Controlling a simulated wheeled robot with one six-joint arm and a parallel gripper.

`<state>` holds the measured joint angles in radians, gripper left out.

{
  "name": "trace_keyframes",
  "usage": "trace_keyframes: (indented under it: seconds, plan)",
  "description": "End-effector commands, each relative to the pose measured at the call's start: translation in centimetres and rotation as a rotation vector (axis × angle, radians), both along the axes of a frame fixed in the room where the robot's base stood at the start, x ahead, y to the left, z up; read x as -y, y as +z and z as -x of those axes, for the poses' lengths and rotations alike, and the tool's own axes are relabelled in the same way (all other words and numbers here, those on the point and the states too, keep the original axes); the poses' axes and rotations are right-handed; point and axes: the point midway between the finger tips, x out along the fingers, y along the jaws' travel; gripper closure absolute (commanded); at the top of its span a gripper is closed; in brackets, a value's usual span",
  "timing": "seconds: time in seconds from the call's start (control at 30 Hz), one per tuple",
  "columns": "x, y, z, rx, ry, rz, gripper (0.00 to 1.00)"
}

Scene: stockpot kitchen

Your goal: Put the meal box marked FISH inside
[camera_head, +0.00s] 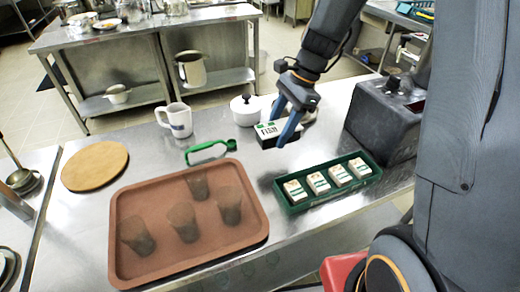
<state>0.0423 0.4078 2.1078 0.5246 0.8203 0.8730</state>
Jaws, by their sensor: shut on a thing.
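The meal box (267,130) has a white top with dark lettering that seems to read FISH, a green mark and dark sides. My gripper (279,136) has its blue fingers shut on this box. It holds the box over the steel counter, in front of the white lidded pot and left of the dark box-shaped unit (385,122). The fingers hide part of the box's right side. Whether the box touches the counter I cannot tell. The unit's front and any opening in it do not show clearly.
A green tray (294,208) with several small white packs stands in front of the gripper. A brown tray (125,205) holds several dark cups. A white mug (178,119), lidded pot (245,109), green-handled tool (210,147) and round board (95,166) stand left.

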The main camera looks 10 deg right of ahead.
Motion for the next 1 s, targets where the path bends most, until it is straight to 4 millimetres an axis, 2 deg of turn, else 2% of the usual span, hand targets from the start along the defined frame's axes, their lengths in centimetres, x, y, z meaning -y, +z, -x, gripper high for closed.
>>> trace_keyframes:
  seconds: [0.13, 0.37, 0.6, 0.73, 1.0]
  plan:
    - [0.0, -2.6, 0.1, -0.005, 0.000, 0.000, 0.84]
    - [0.1, -4.5, 0.1, -0.003, -0.002, 0.000, 0.84]
    - [0.2, -7.5, 0.1, -0.003, -0.003, 0.001, 0.84]
    - [0.2, -8.2, 0.0, 0.000, -0.003, 0.001, 0.84]
    - [0.2, -8.3, 0.0, 0.000, -0.002, 0.001, 0.84]
